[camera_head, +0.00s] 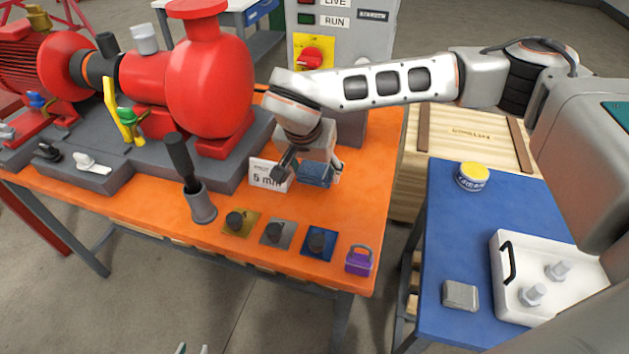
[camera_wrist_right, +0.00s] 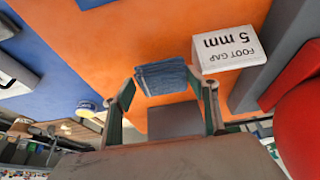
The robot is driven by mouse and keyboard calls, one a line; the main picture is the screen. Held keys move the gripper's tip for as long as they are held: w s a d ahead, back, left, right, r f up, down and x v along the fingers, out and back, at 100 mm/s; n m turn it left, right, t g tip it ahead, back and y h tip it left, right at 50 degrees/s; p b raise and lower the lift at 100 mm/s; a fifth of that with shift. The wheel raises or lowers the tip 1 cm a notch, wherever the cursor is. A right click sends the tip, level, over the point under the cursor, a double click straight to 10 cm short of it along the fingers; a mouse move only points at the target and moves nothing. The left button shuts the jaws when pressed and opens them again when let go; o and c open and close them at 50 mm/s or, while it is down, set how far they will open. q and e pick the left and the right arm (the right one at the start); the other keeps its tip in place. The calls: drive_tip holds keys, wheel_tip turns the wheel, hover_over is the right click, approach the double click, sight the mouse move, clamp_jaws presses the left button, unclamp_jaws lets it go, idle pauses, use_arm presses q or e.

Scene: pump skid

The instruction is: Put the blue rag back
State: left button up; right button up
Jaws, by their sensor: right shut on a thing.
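The blue rag (camera_head: 315,175) is a folded blue cloth over the orange bench, beside the white "5 mm" sign. It also shows in the right wrist view (camera_wrist_right: 163,78). My right gripper (camera_head: 309,178) is over it, with a finger on either side, shut on the rag. I cannot tell whether the rag touches the bench top. The gripper partly hides the rag and the sign in the head view.
The sign (camera_head: 265,175) stands close to the right gripper, near the red pump (camera_head: 210,85). A grey cup with a black-handled tool (camera_head: 201,205), several knobbed plates and a purple padlock (camera_head: 359,261) line the bench front. A blue table (camera_head: 440,220) holds a tin and white tray.

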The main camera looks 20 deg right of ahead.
sight(314, 182)
drive_tip(key=shift+f, duration=1.9)
drive_tip(key=o, duration=0.8)
drive_tip(key=shift+f, duration=0.15)
drive_tip(key=shift+v, duration=6.15)
